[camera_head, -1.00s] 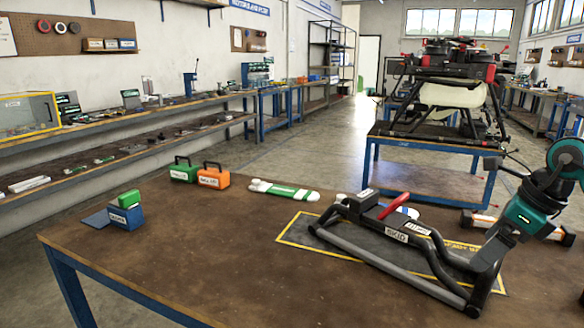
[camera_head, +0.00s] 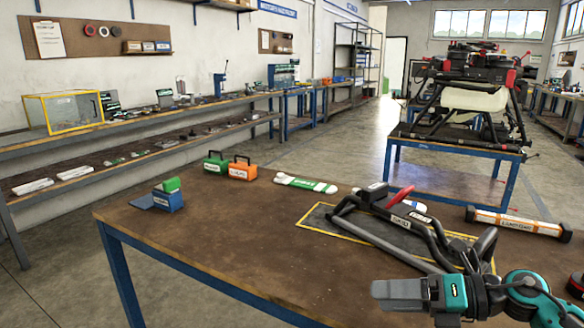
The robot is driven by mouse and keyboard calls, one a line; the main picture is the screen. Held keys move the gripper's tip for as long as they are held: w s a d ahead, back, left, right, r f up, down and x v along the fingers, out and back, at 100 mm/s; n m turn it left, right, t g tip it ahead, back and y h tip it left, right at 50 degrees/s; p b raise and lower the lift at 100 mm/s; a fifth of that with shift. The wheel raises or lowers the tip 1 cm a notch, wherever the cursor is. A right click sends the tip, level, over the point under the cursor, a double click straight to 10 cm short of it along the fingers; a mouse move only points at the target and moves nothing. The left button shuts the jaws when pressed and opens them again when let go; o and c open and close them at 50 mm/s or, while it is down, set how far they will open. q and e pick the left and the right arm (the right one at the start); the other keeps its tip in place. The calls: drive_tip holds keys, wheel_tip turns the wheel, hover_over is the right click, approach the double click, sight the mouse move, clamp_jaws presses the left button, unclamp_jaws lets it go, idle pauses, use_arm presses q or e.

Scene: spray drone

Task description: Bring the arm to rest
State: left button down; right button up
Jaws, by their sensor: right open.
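My right gripper (camera_head: 380,291) is grey with a teal band on its arm and comes in from the lower right. It points left above the table's front right part, with nothing seen between its fingers. It is open, though its fingers overlap from this angle. A black tubular frame (camera_head: 436,228) with a red lever (camera_head: 400,196) lies on the table behind it. The arm hides part of the frame's near right end; the gripper appears apart from the frame. My left gripper is not in view.
The brown worktable (camera_head: 260,240) is bare at its front left. A blue box (camera_head: 168,201), a green case (camera_head: 216,163), an orange case (camera_head: 242,169) and a white-orange tube (camera_head: 517,223) lie on it. A drone (camera_head: 470,95) stands on a bench behind.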

use_arm(q)
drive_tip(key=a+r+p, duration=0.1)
drive_tip(key=p, duration=0.1)
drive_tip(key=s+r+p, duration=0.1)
drive_tip(key=p, duration=0.1)
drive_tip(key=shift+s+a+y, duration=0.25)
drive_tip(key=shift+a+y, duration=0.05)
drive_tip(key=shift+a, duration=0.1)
use_arm(e)
drive_tip(key=s+f+n+t+h, duration=0.2)
drive_tip(key=s+f+n+h, duration=0.2)
drive_tip(key=n, duration=0.8)
drive_tip(key=s+a+f+n+t+h, duration=0.1)
drive_tip(key=s+f+n+h, duration=0.3)
drive_tip(key=f+n, duration=0.5)
drive_tip(key=s+f+n+t+h, duration=0.2)
drive_tip(key=s+f+n+h, duration=0.2)
drive_tip(key=n, duration=1)
drive_tip(key=s+f, duration=0.3)
drive_tip(key=shift+s+a+n+t, duration=0.2)
drive_tip(key=shift+s+n+t, duration=0.1)
drive_tip(key=shift+s, duration=0.05)
